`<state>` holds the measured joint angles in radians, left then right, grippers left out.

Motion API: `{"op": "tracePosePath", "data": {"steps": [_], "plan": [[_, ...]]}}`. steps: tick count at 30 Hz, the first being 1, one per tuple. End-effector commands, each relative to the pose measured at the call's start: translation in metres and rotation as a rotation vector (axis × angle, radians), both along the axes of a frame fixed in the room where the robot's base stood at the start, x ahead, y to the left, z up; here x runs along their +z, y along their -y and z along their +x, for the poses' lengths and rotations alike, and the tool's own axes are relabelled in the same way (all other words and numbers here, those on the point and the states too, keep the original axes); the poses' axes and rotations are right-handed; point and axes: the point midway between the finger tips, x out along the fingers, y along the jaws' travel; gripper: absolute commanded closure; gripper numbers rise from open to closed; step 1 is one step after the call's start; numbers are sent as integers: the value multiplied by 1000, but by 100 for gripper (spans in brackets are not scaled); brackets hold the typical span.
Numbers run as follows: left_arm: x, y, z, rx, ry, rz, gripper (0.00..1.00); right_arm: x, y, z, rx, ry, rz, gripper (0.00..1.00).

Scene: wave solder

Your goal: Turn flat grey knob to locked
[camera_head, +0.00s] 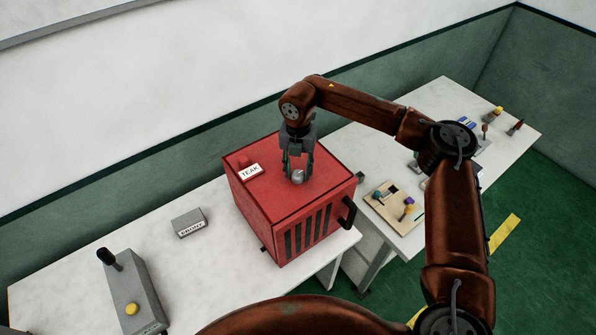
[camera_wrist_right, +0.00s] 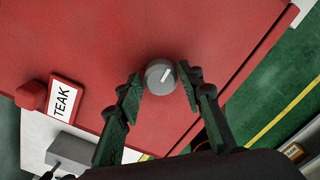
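The flat grey knob (camera_head: 298,177) sits on top of the red box (camera_head: 262,207). In the right wrist view the round knob (camera_wrist_right: 160,77) shows a white pointer mark towards its upper right side. My right gripper (camera_head: 298,172) points down at the knob from above. In the wrist view its two fingers (camera_wrist_right: 162,88) are spread, one on each side of the knob, with a visible gap to the left finger. The right finger is close to the knob; I cannot tell if it touches. My left gripper is not in view.
A TEAK label (camera_head: 250,172) and a red button (camera_head: 243,162) are on the box top. A black handle (camera_head: 347,213) is on its side. A grey EBONY block (camera_head: 189,222) and a lever box (camera_head: 135,295) stand left. A wooden board (camera_head: 394,212) with coloured pieces lies right.

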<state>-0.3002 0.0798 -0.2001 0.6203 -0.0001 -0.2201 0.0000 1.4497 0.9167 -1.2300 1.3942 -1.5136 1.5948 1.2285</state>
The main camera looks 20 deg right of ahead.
Motion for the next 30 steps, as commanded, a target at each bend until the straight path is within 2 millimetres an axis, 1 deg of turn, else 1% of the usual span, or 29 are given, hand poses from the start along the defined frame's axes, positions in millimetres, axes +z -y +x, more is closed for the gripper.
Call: {"op": "tracePosePath", "data": {"steps": [1,4,5,12,16,20,24,30], "plan": [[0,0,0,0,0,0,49,-1,0,0,1,-1,0,60],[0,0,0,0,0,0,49,-1,0,-1,2,-3,-1,53],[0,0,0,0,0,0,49,-1,0,-1,2,-3,-1,53],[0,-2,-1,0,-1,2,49,-1,0,-1,3,-4,-1,53],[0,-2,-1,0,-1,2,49,7,0,-1,3,-3,-1,53],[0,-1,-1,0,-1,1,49,28,-1,-1,3,-1,0,53],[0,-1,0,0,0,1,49,59,-1,0,3,0,-1,53],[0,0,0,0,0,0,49,96,0,-1,2,-2,-1,53]]}}
